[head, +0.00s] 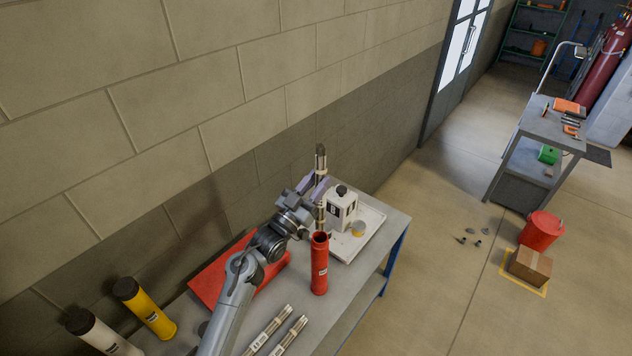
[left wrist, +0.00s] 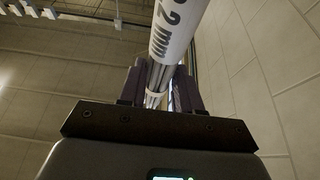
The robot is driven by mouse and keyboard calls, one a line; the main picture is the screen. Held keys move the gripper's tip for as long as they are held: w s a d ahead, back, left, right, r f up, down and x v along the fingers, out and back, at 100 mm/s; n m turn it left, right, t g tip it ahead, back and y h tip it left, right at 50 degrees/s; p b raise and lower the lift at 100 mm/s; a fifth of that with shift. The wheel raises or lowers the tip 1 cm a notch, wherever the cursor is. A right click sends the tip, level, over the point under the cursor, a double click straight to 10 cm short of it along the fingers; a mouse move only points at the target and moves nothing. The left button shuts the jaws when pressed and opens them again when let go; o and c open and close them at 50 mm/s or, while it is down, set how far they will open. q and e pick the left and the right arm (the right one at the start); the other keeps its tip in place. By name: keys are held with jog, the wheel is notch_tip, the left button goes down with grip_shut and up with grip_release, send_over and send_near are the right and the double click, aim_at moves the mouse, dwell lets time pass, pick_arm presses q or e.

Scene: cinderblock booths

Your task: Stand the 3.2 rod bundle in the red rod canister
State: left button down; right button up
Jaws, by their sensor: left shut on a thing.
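The rod bundle (head: 320,164) is upright in my left gripper (head: 318,190). In the left wrist view the bundle (left wrist: 160,78) shows grey rods and a white label, partly cut off, reading "2 mm". My left gripper also shows in that view (left wrist: 160,92), with a finger on each side of the rods. The red rod canister (head: 319,275) stands upright on the bench with its open mouth up. The bundle's lower end is at the canister mouth in the head view; I cannot tell whether it is inside or just above or behind it. My right gripper is not in view.
Two more labelled rod bundles (head: 268,331) lie at the bench front. A yellow canister (head: 150,312) and a white canister (head: 100,335) stand at left. A flat red thing (head: 208,287) lies behind my arm. A white device (head: 341,207) sits on a white tray (head: 372,222), close right.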

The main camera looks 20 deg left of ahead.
pick_arm(q)
jog(key=shift+f+b, duration=8.5)
jog(key=shift+f, duration=2.85)
jog(key=shift+f, duration=0.1)
jog(key=c, duration=0.7)
grip_release()
jog(key=shift+f, duration=0.1)
jog(key=v, duration=1)
jog(key=shift+s+b, duration=0.35)
jog(key=shift+f, duration=0.15)
